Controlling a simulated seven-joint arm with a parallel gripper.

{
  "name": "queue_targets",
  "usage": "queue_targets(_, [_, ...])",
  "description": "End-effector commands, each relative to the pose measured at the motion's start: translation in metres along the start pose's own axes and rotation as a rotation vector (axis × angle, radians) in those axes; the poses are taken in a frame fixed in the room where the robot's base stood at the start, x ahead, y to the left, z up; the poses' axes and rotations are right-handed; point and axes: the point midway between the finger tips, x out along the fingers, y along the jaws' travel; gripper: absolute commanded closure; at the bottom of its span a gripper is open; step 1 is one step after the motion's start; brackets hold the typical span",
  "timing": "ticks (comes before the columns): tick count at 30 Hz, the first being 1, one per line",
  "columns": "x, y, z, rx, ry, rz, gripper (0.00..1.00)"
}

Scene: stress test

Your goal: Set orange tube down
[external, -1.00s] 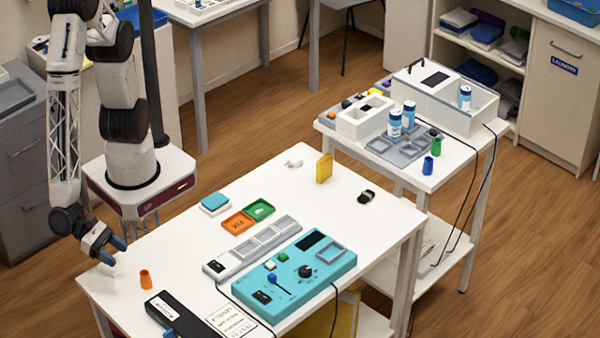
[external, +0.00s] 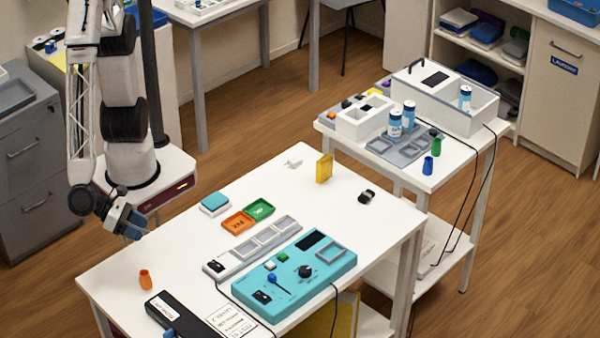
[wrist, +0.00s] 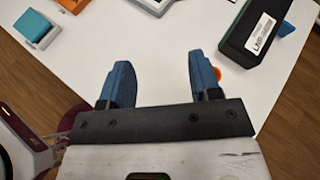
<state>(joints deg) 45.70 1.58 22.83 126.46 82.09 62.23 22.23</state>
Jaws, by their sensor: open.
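The orange tube (external: 145,279) stands upright on the white table near its left front edge, with nothing holding it. In the wrist view the orange tube (wrist: 219,72) shows as a small patch just right of the right finger, which partly hides it. My gripper (external: 142,230) is open and empty, up and behind the tube at the table's left edge, apart from it. In the wrist view the two blue fingers of my gripper (wrist: 160,82) are spread wide with only white tabletop between them.
A black box (external: 175,318) lies to the right of the tube. A teal block (external: 214,203), an orange tray (external: 238,222), a green tray (external: 260,209), a grey strip of compartments (external: 250,250) and a turquoise control panel (external: 295,277) lie further right. The table's left part is clear.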

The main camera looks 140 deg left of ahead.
Motion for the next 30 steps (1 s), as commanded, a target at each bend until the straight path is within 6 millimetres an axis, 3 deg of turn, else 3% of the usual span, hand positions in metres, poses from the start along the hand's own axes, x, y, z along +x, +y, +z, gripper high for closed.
queue_targets(3, [0.01, 0.029, 0.038, -0.149, 0.03, 0.106, 0.43])
queue_targets(12, [0.02, 0.105, 0.111, -0.531, 0.106, 0.359, 0.43])
queue_targets(21, [0.011, 0.178, 0.162, -0.926, 0.177, 0.587, 0.43])
queue_targets(30, [-0.013, 0.239, 0.196, -1.332, 0.246, 0.782, 0.43])
